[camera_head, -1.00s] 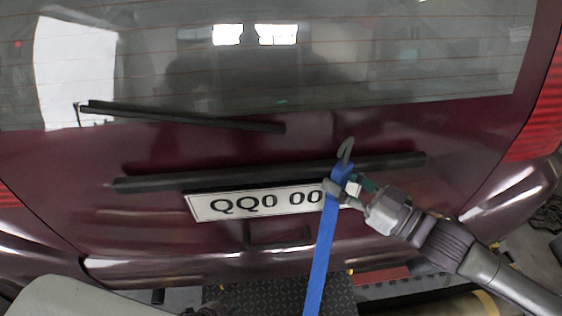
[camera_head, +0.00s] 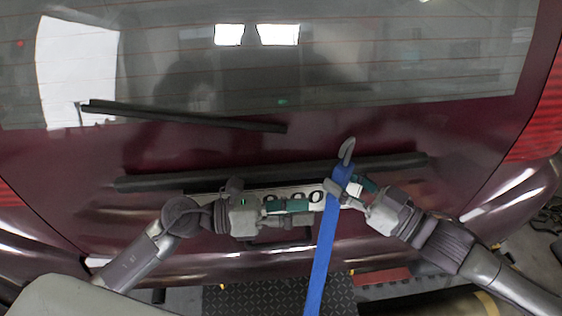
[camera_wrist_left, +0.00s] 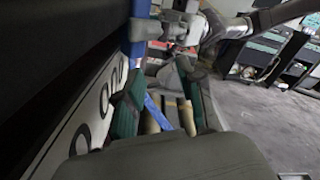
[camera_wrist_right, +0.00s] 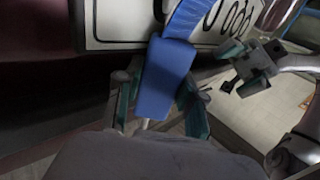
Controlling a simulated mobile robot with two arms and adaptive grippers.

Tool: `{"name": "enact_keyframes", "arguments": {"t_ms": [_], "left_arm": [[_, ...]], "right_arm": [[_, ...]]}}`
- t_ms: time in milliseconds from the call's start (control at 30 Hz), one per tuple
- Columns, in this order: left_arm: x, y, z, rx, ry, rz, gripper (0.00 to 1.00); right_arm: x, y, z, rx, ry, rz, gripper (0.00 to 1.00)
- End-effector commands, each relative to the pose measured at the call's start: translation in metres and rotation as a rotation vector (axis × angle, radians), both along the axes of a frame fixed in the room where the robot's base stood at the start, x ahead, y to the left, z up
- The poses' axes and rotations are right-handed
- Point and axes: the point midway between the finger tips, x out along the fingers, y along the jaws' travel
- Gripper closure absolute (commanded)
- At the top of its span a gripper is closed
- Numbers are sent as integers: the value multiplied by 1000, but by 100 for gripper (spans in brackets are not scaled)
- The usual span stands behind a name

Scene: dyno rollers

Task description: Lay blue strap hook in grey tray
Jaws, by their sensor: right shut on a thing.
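The hook (camera_head: 347,151), grey and curved, stands at the top of the blue strap (camera_head: 323,250), in front of the car's rear. The strap hangs down past the picture's lower edge. My right gripper (camera_head: 343,189) is shut on the strap just below the hook. In the right wrist view the strap (camera_wrist_right: 160,85) passes between its fingers. My left gripper (camera_head: 312,205) is just left of the strap, before the number plate. Its fingers are apart and empty in the left wrist view (camera_wrist_left: 162,85), with the strap (camera_wrist_left: 138,35) beyond them. I cannot make out a grey tray.
The dark red car rear (camera_head: 90,170) with its number plate (camera_head: 258,197) stands close behind both grippers. A dark patterned plate (camera_head: 265,298) lies on the floor below. In the left wrist view, shelving and equipment (camera_wrist_left: 270,50) stand at the far right, beyond open grey floor.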

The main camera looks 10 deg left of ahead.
Motion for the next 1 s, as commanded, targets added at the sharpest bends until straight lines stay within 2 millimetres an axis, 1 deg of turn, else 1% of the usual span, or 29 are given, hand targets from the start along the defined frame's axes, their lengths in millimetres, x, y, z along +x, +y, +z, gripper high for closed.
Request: {"name": "enact_keyframes", "arguments": {"t_ms": [33, 100, 200, 300, 400, 533, 800, 1000], "left_arm": [[4, 6, 24, 23, -106, 22, 62], [8, 15, 50, 66, -233, 56, 62], [11, 25, 77, 117, -365, 102, 62], [13, 32, 91, 150, -442, 130, 62], [15, 32, 97, 164, -473, 144, 62], [22, 20, 98, 163, -476, 145, 62], [46, -26, 99, 160, -473, 145, 62], [61, -54, 98, 161, -470, 144, 62]], "right_arm": [[0, 0, 1, 0, -1, 1, 100], [0, 0, 1, 1, 0, 0, 100], [0, 0, 0, 0, -1, 0, 100], [0, 0, 0, 0, -1, 0, 100], [0, 0, 0, 0, -1, 0, 100], [0, 0, 1, 0, -1, 0, 100], [0, 0, 1, 1, 0, 0, 100], [0, 0, 1, 0, -1, 1, 100]]}}
